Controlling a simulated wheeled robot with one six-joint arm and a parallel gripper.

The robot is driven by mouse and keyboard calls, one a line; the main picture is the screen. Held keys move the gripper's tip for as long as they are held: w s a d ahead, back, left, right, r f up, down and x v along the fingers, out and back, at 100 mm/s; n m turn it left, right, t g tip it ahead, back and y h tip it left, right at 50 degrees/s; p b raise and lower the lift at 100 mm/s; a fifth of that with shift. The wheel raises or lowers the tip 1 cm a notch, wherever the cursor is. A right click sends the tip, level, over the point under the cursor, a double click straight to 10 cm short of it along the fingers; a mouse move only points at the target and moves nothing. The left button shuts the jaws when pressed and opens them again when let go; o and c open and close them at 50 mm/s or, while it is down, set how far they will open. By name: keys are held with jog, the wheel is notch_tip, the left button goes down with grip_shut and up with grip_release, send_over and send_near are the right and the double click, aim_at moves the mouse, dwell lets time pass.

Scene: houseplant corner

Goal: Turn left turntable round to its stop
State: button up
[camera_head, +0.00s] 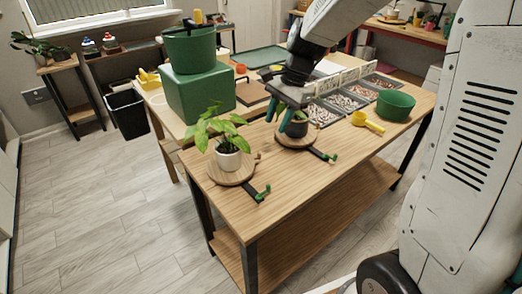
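The left turntable (220,178) is a round wooden disc near the table's front left corner. A leafy plant (217,127) in a white pot (229,161) stands upright on it. A dark bar with a green knob (264,193) sits at its front right edge. A small brown peg (257,156) shows at its right. My gripper (291,121) has teal fingers pointing down, over the right turntable (290,144), away from the left one. A dark pot (296,128) with a plant there is partly hidden by my gripper. Whether the fingers hold anything is unclear.
The right turntable has its own green knob (333,157). A green box (200,95) stands behind the left turntable. The table front (300,190) is clear.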

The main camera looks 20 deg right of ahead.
jog(key=w+f+m, duration=0.2)
jog(key=w+f, duration=0.1)
jog(key=f, duration=0.2)
jog(key=w+f+m, duration=0.2)
jog(key=w+f, duration=0.1)
jog(key=f, duration=0.3)
jog(key=w+f+m, duration=0.1)
jog(key=w+f, duration=0.3)
jog(key=f, duration=0.2)
jog(key=shift+a+f+m+y, duration=0.2)
jog(key=shift+a+m+y, duration=0.15)
jog(key=shift+m+y, duration=0.05)
jog(key=shift+a+f, duration=0.3)
jog(key=shift+f, duration=0.3)
grip_shut()
